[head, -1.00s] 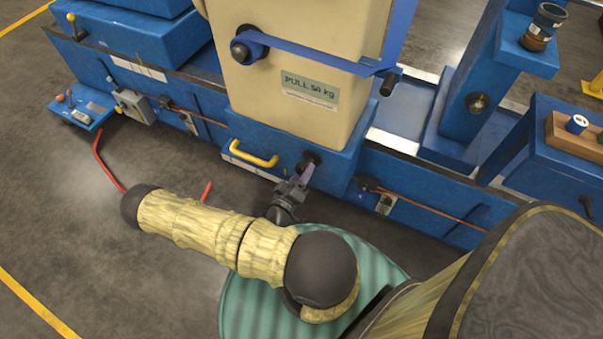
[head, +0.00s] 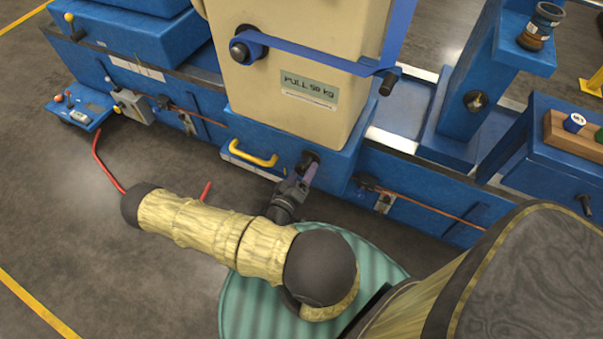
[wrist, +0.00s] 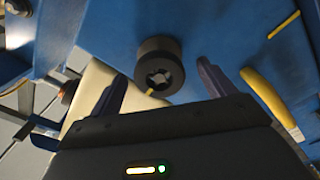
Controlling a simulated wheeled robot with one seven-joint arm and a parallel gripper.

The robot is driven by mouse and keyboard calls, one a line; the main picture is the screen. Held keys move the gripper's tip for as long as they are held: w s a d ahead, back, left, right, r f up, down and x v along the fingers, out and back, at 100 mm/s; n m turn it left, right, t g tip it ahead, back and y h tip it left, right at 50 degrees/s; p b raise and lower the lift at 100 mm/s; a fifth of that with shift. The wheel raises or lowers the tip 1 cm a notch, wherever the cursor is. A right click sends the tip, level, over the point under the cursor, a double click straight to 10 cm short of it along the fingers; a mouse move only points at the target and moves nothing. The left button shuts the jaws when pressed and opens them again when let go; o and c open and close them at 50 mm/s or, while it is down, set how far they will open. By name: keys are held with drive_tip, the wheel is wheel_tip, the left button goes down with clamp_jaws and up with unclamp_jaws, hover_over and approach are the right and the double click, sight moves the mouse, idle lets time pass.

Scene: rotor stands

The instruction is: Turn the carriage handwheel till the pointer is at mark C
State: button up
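The beige carriage (head: 300,40) stands on a blue base (head: 230,136). A short black round hub (head: 311,158) with a socket in its end sticks out of the base front; I take it for the handwheel's hub, but no rim shows. In the wrist view the hub (wrist: 160,68) lies between and beyond the two spread fingers of my gripper (wrist: 162,80). Gaps show on both sides, so it is not clamped. In the head view my gripper (head: 306,178) is close in front of the hub. I cannot make out the pointer or mark C.
A yellow handle (head: 254,154) is on the base left of the hub; it shows at right in the wrist view (wrist: 270,100). An orange cable (head: 425,208) runs along the bed at right.

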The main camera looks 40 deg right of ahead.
drive_tip(key=shift+a, duration=0.1)
drive_tip(key=shift+v, duration=1.65)
drive_tip(key=shift+a+b, duration=0.1)
drive_tip(key=shift+b, duration=0.2)
approach(302, 172)
drive_tip(key=shift+s+a+b, duration=0.1)
drive_tip(key=shift+b, duration=0.35)
